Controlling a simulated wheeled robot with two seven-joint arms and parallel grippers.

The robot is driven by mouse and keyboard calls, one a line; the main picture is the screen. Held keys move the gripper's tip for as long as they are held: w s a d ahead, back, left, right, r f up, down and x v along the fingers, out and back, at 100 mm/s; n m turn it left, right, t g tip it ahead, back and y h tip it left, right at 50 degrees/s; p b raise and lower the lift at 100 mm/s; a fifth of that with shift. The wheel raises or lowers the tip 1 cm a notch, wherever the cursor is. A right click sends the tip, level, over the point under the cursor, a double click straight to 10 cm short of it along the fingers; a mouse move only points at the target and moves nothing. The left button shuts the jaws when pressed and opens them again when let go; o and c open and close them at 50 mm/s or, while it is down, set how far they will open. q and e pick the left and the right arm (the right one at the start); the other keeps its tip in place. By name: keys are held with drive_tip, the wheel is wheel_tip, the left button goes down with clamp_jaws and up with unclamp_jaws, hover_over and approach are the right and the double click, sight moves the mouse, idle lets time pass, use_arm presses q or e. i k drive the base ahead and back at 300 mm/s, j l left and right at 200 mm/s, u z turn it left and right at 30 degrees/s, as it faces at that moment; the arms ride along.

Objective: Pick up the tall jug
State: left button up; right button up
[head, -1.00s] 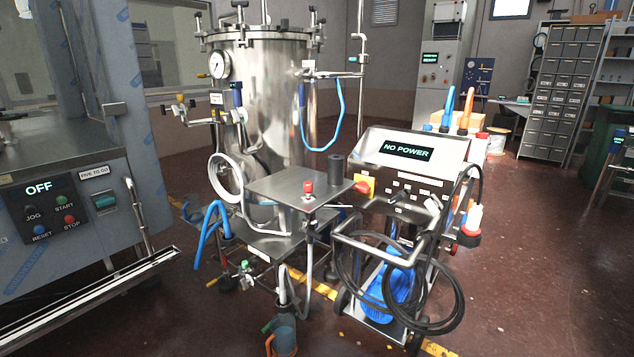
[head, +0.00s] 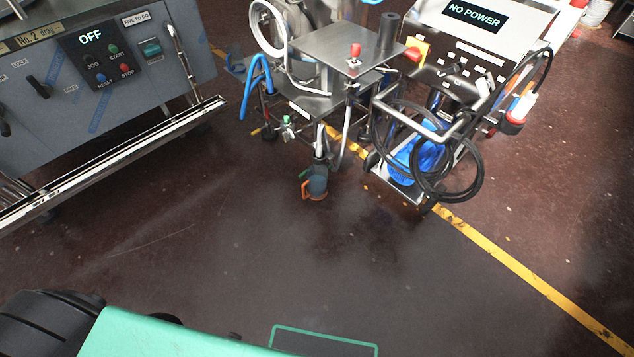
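A small jug-like vessel (head: 317,184), dark grey-green with an orange handle on its left side, stands on the floor below the spout pipe of the steel stand (head: 350,48). A green part shows near its top left. It is the only jug-like thing I make out, and I cannot judge well how tall it is. Its top is close under the pipe; whether they touch I cannot tell. Neither of my grippers shows in the head view.
A wheeled cart (head: 480,40) with a "NO POWER" screen and looped black cable (head: 475,180) stands right of the stand. A grey machine (head: 60,90) with a low metal rail (head: 120,155) is at left. A yellow line (head: 510,262) crosses the floor. The floor in front is clear.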

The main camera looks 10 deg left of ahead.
sight(316, 176)
drive_tip(key=z, duration=0.5)
drive_tip(key=i+j+z, duration=0.1)
drive_tip(key=j+z, duration=0.25)
drive_tip(key=j, duration=0.3)
drive_tip(key=j+z, duration=0.4)
drive_tip(key=j, duration=0.2)
drive_tip(key=j+z, duration=0.35)
drive_tip(key=j, duration=0.3)
drive_tip(key=k, duration=0.05)
